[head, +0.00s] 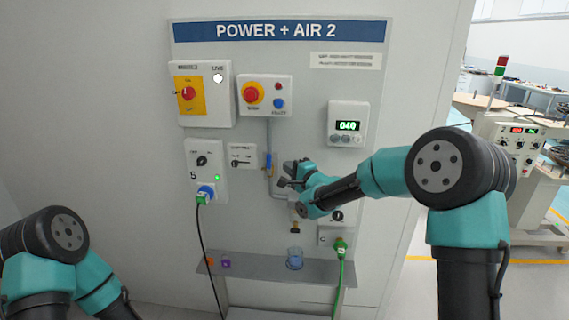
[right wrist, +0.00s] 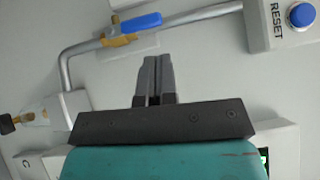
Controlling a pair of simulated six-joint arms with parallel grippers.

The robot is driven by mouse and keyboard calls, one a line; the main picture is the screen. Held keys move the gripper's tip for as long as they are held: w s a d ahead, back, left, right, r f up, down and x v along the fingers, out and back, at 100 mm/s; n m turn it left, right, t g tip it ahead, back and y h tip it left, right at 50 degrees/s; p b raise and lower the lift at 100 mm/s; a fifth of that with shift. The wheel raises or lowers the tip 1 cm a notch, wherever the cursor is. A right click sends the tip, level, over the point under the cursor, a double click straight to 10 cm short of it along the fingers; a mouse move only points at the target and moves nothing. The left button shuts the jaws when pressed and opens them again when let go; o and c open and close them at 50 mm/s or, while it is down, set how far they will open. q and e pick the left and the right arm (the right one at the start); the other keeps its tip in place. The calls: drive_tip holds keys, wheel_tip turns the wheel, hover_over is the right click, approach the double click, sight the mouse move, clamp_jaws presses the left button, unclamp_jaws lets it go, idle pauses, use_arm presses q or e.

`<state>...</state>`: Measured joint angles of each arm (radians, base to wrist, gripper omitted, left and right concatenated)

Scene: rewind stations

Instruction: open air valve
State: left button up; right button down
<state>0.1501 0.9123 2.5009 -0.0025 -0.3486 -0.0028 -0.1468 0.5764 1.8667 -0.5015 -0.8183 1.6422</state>
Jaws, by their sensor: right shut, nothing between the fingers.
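The air valve has a blue lever (head: 268,161) on a brass body, set in a grey pipe on the panel. In the right wrist view the blue lever (right wrist: 140,22) lies roughly along the pipe, beside the brass body (right wrist: 116,41). My right gripper (head: 284,178) is shut and empty, just right of and slightly below the valve. In the right wrist view its fingertips (right wrist: 154,60) point toward the lever, with a gap between. My left arm shows at the lower left, but its gripper is out of view.
A red emergency button (head: 252,93) and blue reset button (head: 279,103) sit above the valve. A digital display box (head: 347,124) is at upper right. Below, a grey shelf (head: 265,270) holds a blue cup (head: 294,258). Black and green (head: 341,270) cables hang down.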

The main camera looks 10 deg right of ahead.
drive_tip(key=shift+v, duration=1.6)
drive_tip(key=s+d+f+n+g+h, duration=0.15)
drive_tip(key=s+f, duration=0.25)
drive_tip(key=f, duration=0.6)
drive_tip(key=s+d+f+n+g+h, duration=0.1)
drive_tip(key=s+f+g, duration=0.2)
drive_tip(key=f, duration=0.6)
drive_tip(key=s+d+f+n+g+h, duration=0.2)
drive_tip(key=s+f, duration=0.2)
drive_tip(key=f, duration=0.6)
drive_tip(key=s+f+n+g, duration=0.2)
drive_tip(key=s+f, duration=0.3)
drive_tip(key=s, duration=0.4)
drive_tip(key=s+d+f+n+g, duration=0.1)
drive_tip(key=s+f+g, duration=0.3)
drive_tip(key=s, duration=0.5)
drive_tip(key=s+d+f+n+g+h, duration=0.1)
drive_tip(key=s+f+n+g, duration=0.2)
drive_tip(key=s+f, duration=0.4)
drive_tip(key=shift+s+f, duration=0.4)
drive_tip(key=shift+s, duration=0.7)
